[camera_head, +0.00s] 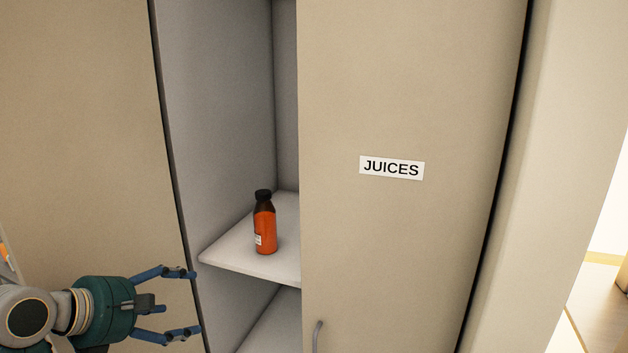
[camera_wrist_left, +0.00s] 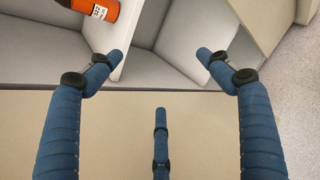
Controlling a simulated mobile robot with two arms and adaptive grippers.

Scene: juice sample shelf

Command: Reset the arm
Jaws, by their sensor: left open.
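My left gripper (camera_head: 192,302) comes in from the lower left in the head view. Its blue fingers are spread and empty, in front of the cabinet's left panel and near the shelf opening. In the left wrist view the open fingers (camera_wrist_left: 160,70) have nothing between them. An orange bottle (camera_head: 265,228) with a dark cap stands upright on the shelf, above and to the right of the gripper, apart from it. Part of the bottle (camera_wrist_left: 93,9) shows at the top left of the wrist view, its end cut off. My right gripper is not in view.
The white shelf (camera_head: 235,262) sits inside an open cabinet bay. A door labelled JUICES (camera_head: 391,168) covers the right side of the bay and has a handle (camera_head: 317,336) low on its left edge. Another shelf surface (camera_head: 275,325) lies below.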

